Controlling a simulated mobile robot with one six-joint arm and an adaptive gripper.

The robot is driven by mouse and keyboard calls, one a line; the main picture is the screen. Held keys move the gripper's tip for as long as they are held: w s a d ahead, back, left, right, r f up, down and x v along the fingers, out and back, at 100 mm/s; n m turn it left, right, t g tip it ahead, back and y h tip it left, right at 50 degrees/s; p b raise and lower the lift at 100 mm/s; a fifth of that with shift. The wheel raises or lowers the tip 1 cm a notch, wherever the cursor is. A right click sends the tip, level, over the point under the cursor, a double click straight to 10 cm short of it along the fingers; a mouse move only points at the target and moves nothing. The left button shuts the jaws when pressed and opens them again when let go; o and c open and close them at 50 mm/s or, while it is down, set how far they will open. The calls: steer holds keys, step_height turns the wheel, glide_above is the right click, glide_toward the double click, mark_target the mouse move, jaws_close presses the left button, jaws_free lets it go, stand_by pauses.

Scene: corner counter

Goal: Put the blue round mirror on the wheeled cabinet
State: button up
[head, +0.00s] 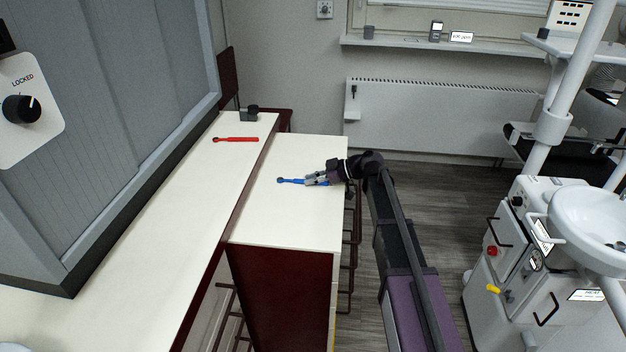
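The blue round mirror (285,180) is a thin blue tool with a small round head pointing left. It is over the white top of a dark-red-sided cabinet (285,225), near its far end; I cannot tell whether it touches the top. This may be the wheeled cabinet, but no wheels show. My gripper (314,180) reaches in from the right, with its fingers at the blue handle, partly hiding it. I cannot tell whether the fingers are closed on the handle.
A red tool (236,140) and a small dark object (250,114) lie on the long white counter (150,230) at left. A large grey cabinet (110,110) stands over that counter. A white dental unit with a basin (590,225) stands at right. The cabinet top's near part is clear.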

steer(key=o, duration=0.4)
steer(key=shift+r, duration=0.25)
steer(key=p+v, duration=0.5)
steer(key=v, duration=0.7)
stand_by(0.5)
steer(key=s+d+m+h+p, duration=0.1)
steer(key=s+m+h+p, duration=0.1)
steer(key=s, duration=0.2)
steer(key=s+d+f+m+h+p, duration=0.1)
steer(key=s+m+h+p, duration=0.1)
steer(key=s+m, duration=0.1)
steer(key=s+d+f+m+h+p, duration=0.1)
steer(key=s+d+m+h+p, duration=0.1)
steer(key=s, duration=0.3)
steer(key=shift+s+d+f+m+h, duration=0.1)
steer(key=shift+s+m+h, duration=0.2)
steer(key=shift+m, duration=0.3)
steer(key=s+d+r+m+h+p, duration=0.2)
steer(key=s+d+m+h+p, duration=0.3)
steer(key=s, duration=0.7)
steer(key=d+m+h, duration=0.2)
steer(key=d+m, duration=0.2)
